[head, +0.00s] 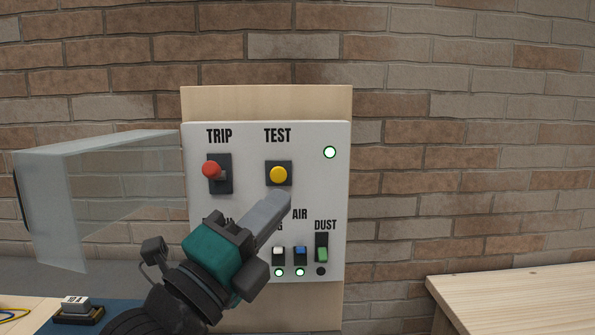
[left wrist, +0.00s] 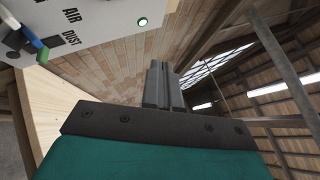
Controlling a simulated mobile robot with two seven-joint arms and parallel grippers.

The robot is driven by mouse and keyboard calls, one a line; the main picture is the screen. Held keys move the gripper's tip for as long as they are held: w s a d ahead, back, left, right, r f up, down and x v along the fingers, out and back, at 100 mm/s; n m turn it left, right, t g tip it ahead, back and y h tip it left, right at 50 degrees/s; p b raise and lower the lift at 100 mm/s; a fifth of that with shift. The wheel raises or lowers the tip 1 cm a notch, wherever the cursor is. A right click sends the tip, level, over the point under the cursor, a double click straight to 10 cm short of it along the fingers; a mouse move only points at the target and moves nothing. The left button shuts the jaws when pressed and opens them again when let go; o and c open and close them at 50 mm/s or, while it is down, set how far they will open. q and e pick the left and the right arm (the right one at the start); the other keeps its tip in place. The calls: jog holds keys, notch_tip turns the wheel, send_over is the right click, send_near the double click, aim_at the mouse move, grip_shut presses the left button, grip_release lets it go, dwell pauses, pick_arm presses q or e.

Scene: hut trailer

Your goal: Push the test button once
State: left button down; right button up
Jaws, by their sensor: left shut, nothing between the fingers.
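The yellow test button (head: 278,174) sits in a dark square mount under the word TEST on a white panel (head: 240,140). My left gripper (head: 283,199) is shut and empty, its fingertips just below the button in the head view. Whether the tips touch the panel cannot be told. In the left wrist view the closed fingers (left wrist: 158,85) point up, with part of the panel (left wrist: 100,20) at upper left; the test button is not seen there. My right gripper is not in view.
A red TRIP lever (head: 210,169) is left of the button. A clear raised cover (head: 100,190) juts out at left. A wooden table (head: 520,290) stands at right.

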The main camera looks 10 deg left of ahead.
aim_at(278, 175)
pick_arm(q)
jog(key=shift+r, duration=0.1)
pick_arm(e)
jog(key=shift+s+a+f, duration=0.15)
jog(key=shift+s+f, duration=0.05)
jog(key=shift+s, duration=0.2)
pick_arm(q)
jog(key=shift+w+a+b, duration=0.25)
jog(key=shift+w+a, duration=0.05)
jog(key=shift+w, duration=1.15)
jog(key=shift+w+a+b, duration=0.25)
jog(key=shift+w+a, duration=0.05)
jog(key=shift+w, duration=1.1)
jog(key=shift+w+a+b, duration=0.25)
jog(key=shift+w+a, duration=0.05)
jog(key=shift+w, duration=1.15)
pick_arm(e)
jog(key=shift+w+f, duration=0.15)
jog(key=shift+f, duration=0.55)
pick_arm(q)
jog(key=shift+w, duration=0.1)
jog(key=shift+w+a, duration=0.1)
jog(key=shift+w, duration=0.2)
